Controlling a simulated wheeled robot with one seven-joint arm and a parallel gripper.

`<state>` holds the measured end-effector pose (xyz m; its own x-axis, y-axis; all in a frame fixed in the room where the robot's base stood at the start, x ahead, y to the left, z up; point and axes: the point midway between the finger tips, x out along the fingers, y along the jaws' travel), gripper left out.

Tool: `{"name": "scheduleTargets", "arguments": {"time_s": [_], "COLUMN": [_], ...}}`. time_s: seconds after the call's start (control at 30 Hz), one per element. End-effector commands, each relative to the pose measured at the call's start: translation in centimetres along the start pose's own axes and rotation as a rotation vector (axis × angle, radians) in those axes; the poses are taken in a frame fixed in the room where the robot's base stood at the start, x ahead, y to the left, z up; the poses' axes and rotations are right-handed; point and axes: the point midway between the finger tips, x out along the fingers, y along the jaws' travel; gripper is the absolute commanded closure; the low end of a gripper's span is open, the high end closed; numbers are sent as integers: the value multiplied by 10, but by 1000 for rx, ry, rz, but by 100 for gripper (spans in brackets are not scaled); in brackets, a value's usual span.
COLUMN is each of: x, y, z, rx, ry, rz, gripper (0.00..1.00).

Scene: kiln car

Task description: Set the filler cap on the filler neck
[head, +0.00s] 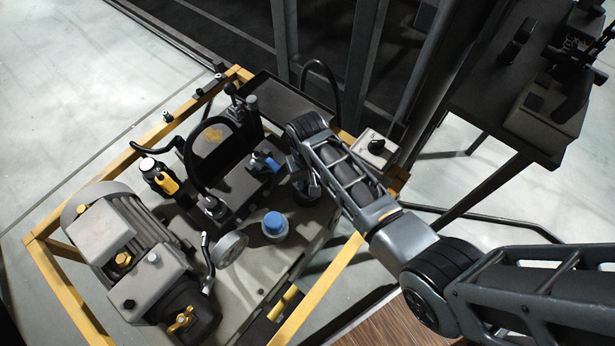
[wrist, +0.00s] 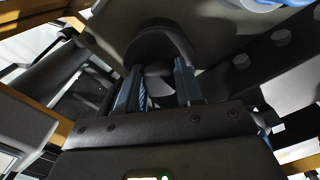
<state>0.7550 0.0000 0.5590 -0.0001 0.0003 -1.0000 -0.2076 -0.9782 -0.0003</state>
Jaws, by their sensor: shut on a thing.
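My gripper (head: 309,183) points down at the right side of the tank top (head: 262,262), partly hidden by my own arm. In the wrist view, its two fingers (wrist: 158,80) are shut on a small dark rounded piece, apparently the filler cap (wrist: 159,72). A wider dark round part (wrist: 160,42), possibly the filler neck, shows just beyond the fingertips. In the head view, a dark round part (head: 304,197) shows below the fingers. I cannot tell whether cap and neck touch.
A blue-topped round fitting (head: 275,223) stands left of my gripper. A blue-handled valve (head: 264,162) and a dark hose are close by. A grey motor (head: 104,235) and a yellow frame (head: 345,275) surround the tank. A switch box (head: 376,147) is at the right.

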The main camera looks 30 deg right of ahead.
Motion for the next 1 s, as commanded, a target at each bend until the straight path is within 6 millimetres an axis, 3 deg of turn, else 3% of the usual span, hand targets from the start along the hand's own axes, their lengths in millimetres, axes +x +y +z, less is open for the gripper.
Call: {"name": "scheduleTargets", "arguments": {"time_s": [0.7, 0.73, 1.0], "x": [8, 8, 8], "y": [0, 0, 0], "z": [0, 0, 0], "rx": [0, 0, 0], "ry": [0, 0, 0], "rz": [0, 0, 0], "gripper": [95, 62, 36]}}
